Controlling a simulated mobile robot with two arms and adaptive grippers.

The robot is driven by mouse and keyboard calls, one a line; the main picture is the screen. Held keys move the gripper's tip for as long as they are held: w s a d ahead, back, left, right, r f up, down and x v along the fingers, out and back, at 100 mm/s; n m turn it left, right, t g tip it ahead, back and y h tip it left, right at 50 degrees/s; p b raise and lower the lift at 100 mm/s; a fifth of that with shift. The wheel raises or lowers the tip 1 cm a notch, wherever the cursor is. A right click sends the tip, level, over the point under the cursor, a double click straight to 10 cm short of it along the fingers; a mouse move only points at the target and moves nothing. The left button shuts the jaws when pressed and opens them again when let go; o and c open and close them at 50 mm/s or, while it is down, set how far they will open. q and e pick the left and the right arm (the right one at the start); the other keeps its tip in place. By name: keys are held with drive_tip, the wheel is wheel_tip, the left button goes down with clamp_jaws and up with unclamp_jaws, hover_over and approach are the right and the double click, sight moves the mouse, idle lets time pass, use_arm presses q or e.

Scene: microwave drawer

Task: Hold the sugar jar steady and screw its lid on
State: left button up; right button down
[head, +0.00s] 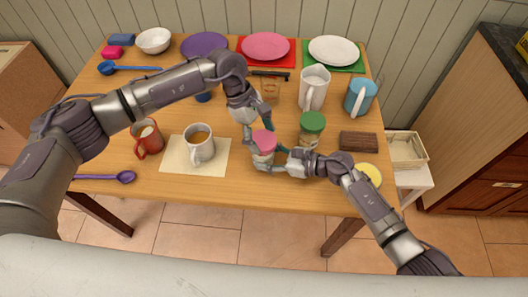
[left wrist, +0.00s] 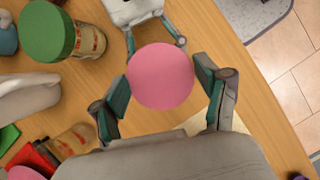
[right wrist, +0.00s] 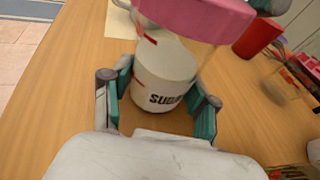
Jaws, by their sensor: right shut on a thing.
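The sugar jar (head: 263,157) stands upright near the table's front edge. It is clear, with white contents and a "SUGAR" label, which shows in the right wrist view (right wrist: 165,85). The pink lid (head: 264,137) sits on its top; I cannot tell how tightly. My right gripper (head: 268,160) is shut on the jar's lower body, a finger on each side. My left gripper (head: 262,131) is above the jar, pointing down. In the left wrist view its fingers stand open on either side of the pink lid (left wrist: 161,76), with no clear grip on it.
A green-lidded jar (head: 311,127) stands close right of the sugar jar. A white mug (head: 199,146) on a paper mat and a red mug (head: 148,138) stand to the left. A yellow round thing (head: 369,174) and a brown block (head: 358,142) lie to the right.

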use_arm(q)
drive_tip(key=shift+o, duration=1)
use_arm(e)
drive_tip(key=shift+w, duration=0.1)
use_arm(q)
drive_tip(key=shift+r, duration=2.5)
use_arm(e)
drive_tip(key=shift+c, duration=1.2)
unclamp_jaws()
